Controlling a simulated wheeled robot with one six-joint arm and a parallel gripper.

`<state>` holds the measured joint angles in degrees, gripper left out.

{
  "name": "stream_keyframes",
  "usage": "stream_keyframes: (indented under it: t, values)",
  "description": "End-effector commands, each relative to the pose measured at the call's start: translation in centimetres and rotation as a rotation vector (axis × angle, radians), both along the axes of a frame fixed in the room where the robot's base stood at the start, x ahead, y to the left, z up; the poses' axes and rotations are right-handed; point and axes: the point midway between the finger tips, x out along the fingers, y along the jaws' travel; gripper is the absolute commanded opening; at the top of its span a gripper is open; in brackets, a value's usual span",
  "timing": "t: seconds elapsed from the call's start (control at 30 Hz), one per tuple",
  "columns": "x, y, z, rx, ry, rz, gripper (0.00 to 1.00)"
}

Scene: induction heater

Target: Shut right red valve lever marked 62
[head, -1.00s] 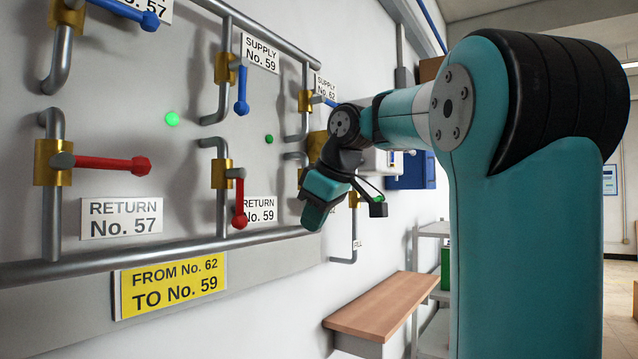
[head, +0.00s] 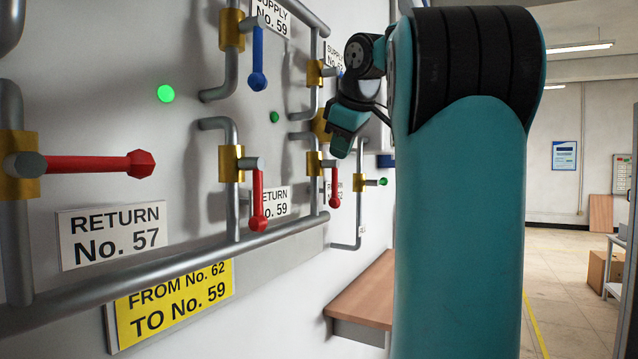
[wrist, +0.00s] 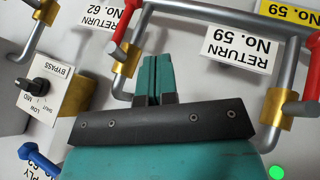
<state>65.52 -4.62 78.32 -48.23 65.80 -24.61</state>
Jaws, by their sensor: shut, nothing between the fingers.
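The red lever marked 62 (head: 335,190) hangs down from its brass valve (head: 314,164), roughly in line with the upright pipe, in front of the RETURN No. 62 label (head: 329,197). In the wrist view, upside down, the lever (wrist: 122,27) rises from its brass valve (wrist: 127,59), with its label (wrist: 98,14) beside it. My gripper (head: 341,148) is just above the lever in the head view. In the wrist view its fingertips (wrist: 152,60) are together and empty, just right of the valve. I cannot tell whether they touch anything.
The red No. 59 lever (head: 258,203) hangs down on the left; the red No. 57 lever (head: 100,165) points sideways. A blue lever (wrist: 38,160) and a BYPASS dial (wrist: 40,85) are close by. A wooden shelf (head: 362,295) juts from the wall below. Open floor lies right.

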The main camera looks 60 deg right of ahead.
Motion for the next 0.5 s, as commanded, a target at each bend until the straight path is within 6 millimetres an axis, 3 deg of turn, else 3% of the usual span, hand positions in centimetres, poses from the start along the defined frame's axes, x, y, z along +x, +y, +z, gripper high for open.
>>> stream_keyframes:
  t: [0.33,0.5]
  values:
    - [-0.3,-0.4,-0.1,0.0,0.0,-0.009,0.0]
    - [0.4,-0.8,-1.4,0.003,0.001,-0.006,0.0]
